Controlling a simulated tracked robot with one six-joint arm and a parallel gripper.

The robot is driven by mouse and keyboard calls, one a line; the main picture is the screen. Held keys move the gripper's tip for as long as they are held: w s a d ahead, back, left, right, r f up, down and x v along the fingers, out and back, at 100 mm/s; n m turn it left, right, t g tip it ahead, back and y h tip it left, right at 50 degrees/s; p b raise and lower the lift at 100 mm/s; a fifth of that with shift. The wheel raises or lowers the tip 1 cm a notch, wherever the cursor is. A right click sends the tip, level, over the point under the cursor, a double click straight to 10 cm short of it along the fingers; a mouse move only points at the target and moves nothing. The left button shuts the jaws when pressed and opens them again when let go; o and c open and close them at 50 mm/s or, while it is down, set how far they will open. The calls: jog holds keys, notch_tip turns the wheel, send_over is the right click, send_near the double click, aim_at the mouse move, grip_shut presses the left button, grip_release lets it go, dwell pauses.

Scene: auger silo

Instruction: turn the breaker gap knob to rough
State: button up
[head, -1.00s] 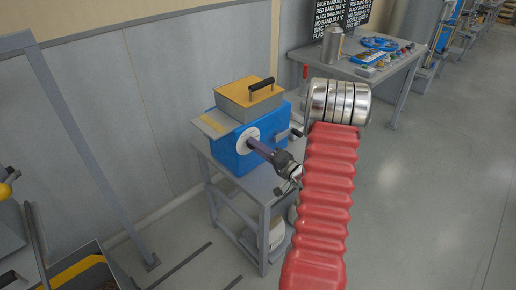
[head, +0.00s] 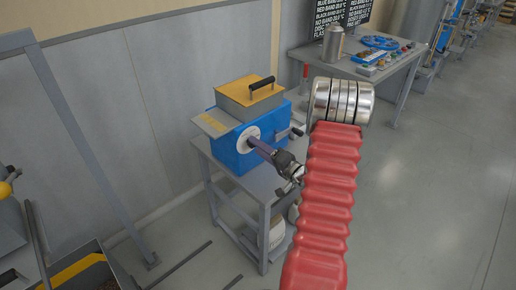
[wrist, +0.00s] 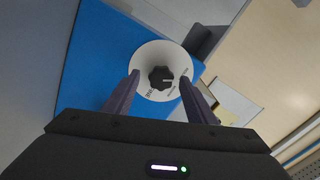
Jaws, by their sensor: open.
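The breaker (head: 232,148) is a blue box with a grey, yellow-topped hopper, standing on a grey table. Its gap knob (wrist: 161,77) is a small black lobed knob with a pale pointer mark, on a white dial (wrist: 150,57) with printed lettering too small and tilted to read surely. In the head view the knob is hidden behind my gripper, and part of the dial (head: 241,136) shows. My gripper (wrist: 160,86) is open, its two dark fingers pointing at the dial on either side of the knob. I cannot tell whether they touch it.
A crank handle (head: 296,132) sticks out of the breaker's right side, close to my arm. A black handle (head: 262,82) tops the hopper. A second table (head: 345,66) with a metal can (head: 333,44) stands behind right. The floor at right is clear.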

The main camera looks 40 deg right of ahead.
jog(key=s, duration=1.3)
jog(key=shift+d, duration=0.15)
jog(key=shift+f, duration=0.1)
